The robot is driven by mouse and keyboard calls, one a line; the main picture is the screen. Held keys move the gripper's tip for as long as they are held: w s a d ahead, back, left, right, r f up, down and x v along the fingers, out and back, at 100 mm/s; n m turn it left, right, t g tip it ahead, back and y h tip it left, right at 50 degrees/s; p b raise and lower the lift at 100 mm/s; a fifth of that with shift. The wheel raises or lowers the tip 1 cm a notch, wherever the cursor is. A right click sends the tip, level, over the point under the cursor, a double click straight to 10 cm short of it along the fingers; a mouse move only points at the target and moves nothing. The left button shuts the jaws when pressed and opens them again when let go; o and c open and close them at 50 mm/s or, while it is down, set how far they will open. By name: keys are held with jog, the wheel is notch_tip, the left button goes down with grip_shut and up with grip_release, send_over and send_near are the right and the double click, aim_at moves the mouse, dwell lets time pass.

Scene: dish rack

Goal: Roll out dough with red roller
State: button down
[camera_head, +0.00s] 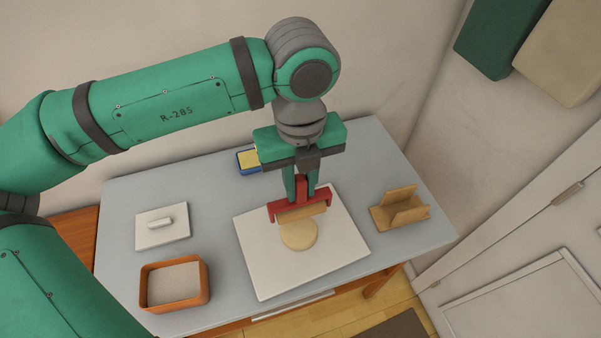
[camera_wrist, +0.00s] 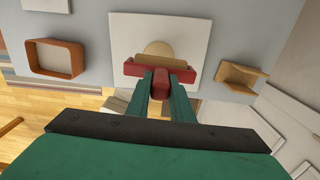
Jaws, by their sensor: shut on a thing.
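A red roller (camera_head: 272,209) with a wooden cylinder is held by my gripper (camera_head: 301,191), which is shut on its red handle. The round, flat, tan dough (camera_head: 299,237) lies on a white board (camera_head: 262,277). The roller's cylinder is over the far edge of the dough; I cannot tell whether it touches. In the wrist view the roller (camera_wrist: 188,76) is between my gripper's fingertips (camera_wrist: 160,88), and the dough (camera_wrist: 158,47) shows partly beyond it. The roller hides part of the dough there.
On the grey table (camera_head: 222,215) stand an orange-brown box (camera_head: 205,281) with pale contents, a white slab (camera_head: 178,233) with a small handle, and a blue container (camera_head: 242,166) with something yellow. A wooden holder (camera_head: 407,215) is right of the board. A wall is behind.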

aim_at(298, 202)
jog(key=shift+s, duration=0.35)
jog(key=shift+a+f, duration=0.1)
jog(key=shift+f, duration=0.1)
notch_tip(298, 202, down, 3)
jog(key=shift+w+r, duration=0.1)
jog(key=shift+r, duration=0.1)
jog(key=shift+a+f, duration=0.15)
jog(key=shift+f, duration=0.75)
